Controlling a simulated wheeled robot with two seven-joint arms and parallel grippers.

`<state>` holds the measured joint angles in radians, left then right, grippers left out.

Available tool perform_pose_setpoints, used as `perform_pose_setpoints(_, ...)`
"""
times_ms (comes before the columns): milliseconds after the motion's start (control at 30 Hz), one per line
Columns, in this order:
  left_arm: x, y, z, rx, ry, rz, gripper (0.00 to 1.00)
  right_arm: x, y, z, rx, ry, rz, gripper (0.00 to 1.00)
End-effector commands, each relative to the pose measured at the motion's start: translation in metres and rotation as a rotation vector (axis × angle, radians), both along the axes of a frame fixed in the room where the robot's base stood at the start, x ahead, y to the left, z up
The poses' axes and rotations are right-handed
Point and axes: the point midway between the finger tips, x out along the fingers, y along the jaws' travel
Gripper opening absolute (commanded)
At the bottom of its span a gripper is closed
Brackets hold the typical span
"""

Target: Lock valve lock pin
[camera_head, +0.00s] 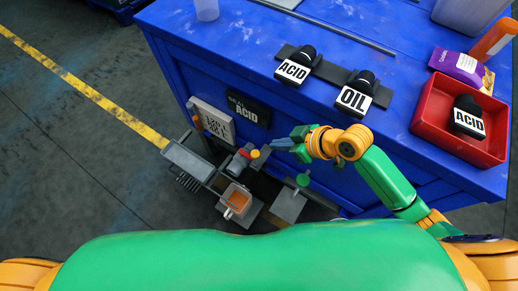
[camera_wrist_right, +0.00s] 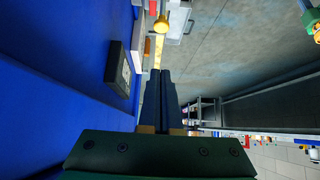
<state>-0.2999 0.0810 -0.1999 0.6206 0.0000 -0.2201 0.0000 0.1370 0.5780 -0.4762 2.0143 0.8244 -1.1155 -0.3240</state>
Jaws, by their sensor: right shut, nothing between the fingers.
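A grey valve fixture (camera_head: 236,166) stands out from the front of the blue bench, with a small red part (camera_head: 244,153) and a yellow knob (camera_head: 255,154) on it. I cannot tell for sure which part is the lock pin. My right gripper (camera_head: 272,145) is shut and empty, its tips close to the yellow knob from the right. My left gripper is out of view.
A grey tray (camera_head: 187,162), a cup with orange content (camera_head: 236,202) and a green-knobbed stand (camera_head: 289,203) are nearby. A red bin (camera_head: 427,112) and labelled black items occupy the benchtop.

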Motion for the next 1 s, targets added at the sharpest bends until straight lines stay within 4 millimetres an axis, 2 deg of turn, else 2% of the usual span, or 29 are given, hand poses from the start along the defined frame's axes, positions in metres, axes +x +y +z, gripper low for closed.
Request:
perform_pose_setpoints(433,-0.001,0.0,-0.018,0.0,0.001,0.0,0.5,0.036,0.051,-0.072,0.002,0.003,-0.001,0.0)
perform_pose_setpoints(600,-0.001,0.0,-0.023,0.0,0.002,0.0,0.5,0.035,0.05,-0.099,-0.002,0.003,-0.001,0.0)
perform_pose_setpoints(767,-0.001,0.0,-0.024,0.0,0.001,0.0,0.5,0.035,0.049,-0.109,-0.002,0.001,-0.002,0.0)
perform_pose_setpoints(1000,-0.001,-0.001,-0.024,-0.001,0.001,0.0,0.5,0.034,0.049,-0.11,-0.002,0.001,-0.002,0.0)
